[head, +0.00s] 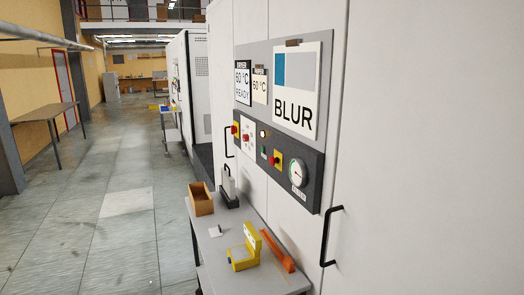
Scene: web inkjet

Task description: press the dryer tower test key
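The tall white cabinet (400,120) fills the right side. It bears a dark control panel (310,165) with a round gauge (297,173), a red knob on a yellow plate (277,160), a pale lamp or button (264,133) and a green button (263,151). A white plate with small red parts (249,136) and another red-and-yellow control (234,130) sit at its left end. I cannot tell which one is the test key. Above, a dryer sign (243,82) reads 60 °C READY. Neither of my grippers shows.
A grey cart (218,262) stands against the cabinet below the panel. It carries an orange-brown bin (201,198), a yellow device (243,250) and an orange tool (278,250). A black handle (328,236) sticks out at right. The floor (110,240) at left is clear.

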